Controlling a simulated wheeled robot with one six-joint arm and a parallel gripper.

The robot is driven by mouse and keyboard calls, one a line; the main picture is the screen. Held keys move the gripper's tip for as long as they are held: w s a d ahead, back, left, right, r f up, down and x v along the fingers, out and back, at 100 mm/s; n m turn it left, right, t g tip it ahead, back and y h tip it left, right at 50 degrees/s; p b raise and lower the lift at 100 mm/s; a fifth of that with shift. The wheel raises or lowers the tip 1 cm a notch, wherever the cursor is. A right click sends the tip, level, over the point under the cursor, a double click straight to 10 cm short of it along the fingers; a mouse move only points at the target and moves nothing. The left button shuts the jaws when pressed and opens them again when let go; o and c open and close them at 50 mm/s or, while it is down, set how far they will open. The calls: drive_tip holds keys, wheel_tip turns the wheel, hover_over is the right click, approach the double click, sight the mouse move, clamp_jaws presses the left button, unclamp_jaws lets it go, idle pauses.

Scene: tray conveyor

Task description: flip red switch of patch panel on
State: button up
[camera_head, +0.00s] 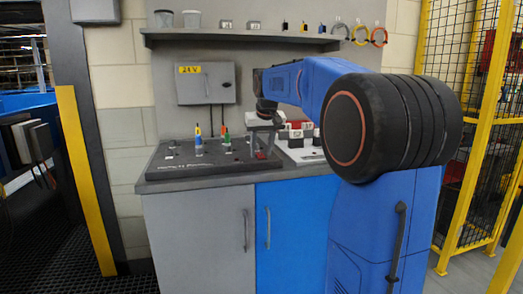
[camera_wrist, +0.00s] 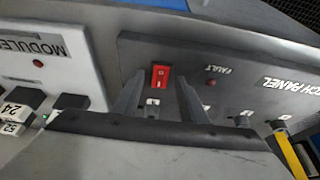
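The patch panel (camera_head: 210,175) is a dark slab on the bench; it also fills the right of the wrist view (camera_wrist: 240,65). In the wrist view, the red switch (camera_wrist: 161,76) is a small red rocker with white marks. I cannot tell which way it is tipped. My gripper (camera_wrist: 159,84) is open and empty, with one finger on either side of the switch. I cannot tell if a finger touches it. In the head view, my gripper (camera_head: 262,146) points down over the panel's right part, with a small red spot beside its tip.
A white modules tray (camera_wrist: 35,60) lies left of the panel in the wrist view, with dark labelled blocks. Colored plugs (camera_head: 198,142) stand upright on the panel. A grey 24 V box (camera_head: 206,84) and a shelf (camera_head: 240,38) are behind. A FAULT lamp (camera_wrist: 210,82) sits beside the switch.

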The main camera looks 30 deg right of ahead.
drive_tip(key=shift+c, duration=0.3)
clamp_jaws()
drive_tip(key=shift+w+d+g, duration=0.1)
drive_tip(key=shift+w+g, duration=0.25)
drive_tip(key=shift+g, duration=0.35)
drive_tip(key=shift+w+r+g+y, duration=0.1)
drive_tip(key=shift+g+y, duration=0.3)
drive_tip(key=shift+g, duration=0.3)
drive_tip(key=shift+o, duration=0.3)
unclamp_jaws()
